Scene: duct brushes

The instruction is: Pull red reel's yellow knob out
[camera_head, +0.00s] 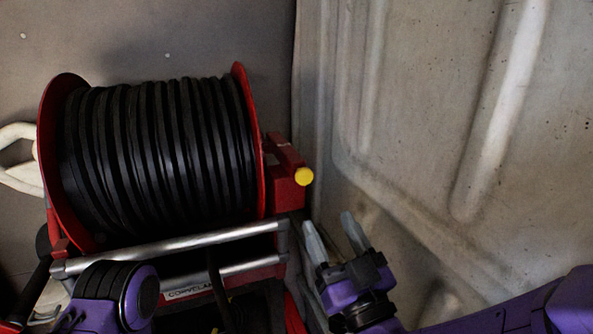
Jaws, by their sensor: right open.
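The red reel (50,150) stands at the left, with black hose (155,155) wound around its drum. The yellow knob (304,176) is on a red block at the reel's right side and faces toward me. My right gripper (331,224) is below and a little right of the knob, apart from it in the picture. Its two grey fingers point up, are spread apart and hold nothing. A purple and black part of my own (120,295) shows at the bottom left. My left gripper's fingers are not in view.
A silver bar frame (170,247) runs across the front of the reel. A ribbed, pale wall panel (440,130) rises close on the right. A white looped handle (18,160) sits at the far left. Free room lies between knob and panel.

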